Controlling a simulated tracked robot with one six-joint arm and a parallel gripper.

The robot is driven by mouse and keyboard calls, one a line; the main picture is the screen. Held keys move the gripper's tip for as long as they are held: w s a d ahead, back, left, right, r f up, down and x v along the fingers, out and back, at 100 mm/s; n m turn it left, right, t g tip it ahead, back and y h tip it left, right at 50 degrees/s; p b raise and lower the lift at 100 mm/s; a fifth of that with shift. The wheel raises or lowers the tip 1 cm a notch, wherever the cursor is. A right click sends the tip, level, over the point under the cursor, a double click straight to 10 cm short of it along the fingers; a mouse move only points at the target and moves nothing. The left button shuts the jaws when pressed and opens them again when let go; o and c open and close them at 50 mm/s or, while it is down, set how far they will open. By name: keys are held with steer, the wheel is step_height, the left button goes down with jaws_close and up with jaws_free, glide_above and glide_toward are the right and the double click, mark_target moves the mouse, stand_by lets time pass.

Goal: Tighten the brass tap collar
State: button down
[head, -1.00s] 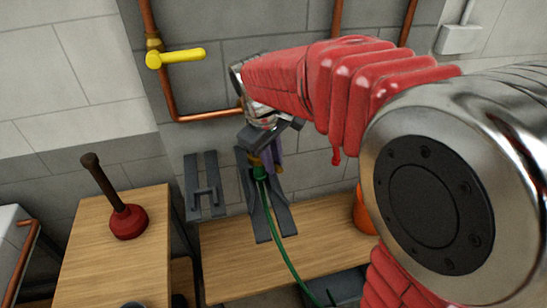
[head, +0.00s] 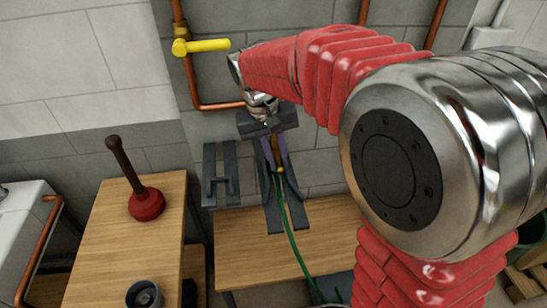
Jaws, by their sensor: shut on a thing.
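The brass tap collar (head: 277,157) shows as a small yellow-brown piece between the fingers of my gripper (head: 279,167), in front of the grey wall in the head view. My gripper points downward and is shut on the collar. Its purple-padded fingers hide most of the collar and any thread. A green hose (head: 288,228) hangs from just below the fingers and runs down past the wooden bench.
A yellow-handled valve (head: 202,46) sits on copper piping (head: 189,80) at upper left. A grey wall bracket (head: 219,176) is left of my gripper. A red plunger (head: 147,204) and dark cup (head: 143,295) stand on the left bench (head: 100,240). My arm blocks the right.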

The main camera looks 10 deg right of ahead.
stand_by(0.3)
steer(key=c, duration=1.7)
jaws_free()
steer(key=a+r, duration=0.1)
steer(key=r, duration=0.3)
steer(key=a+r, duration=0.1)
steer(key=r, duration=0.8)
steer(key=shift+a+r, duration=0.2)
steer(key=shift+a, duration=0.2)
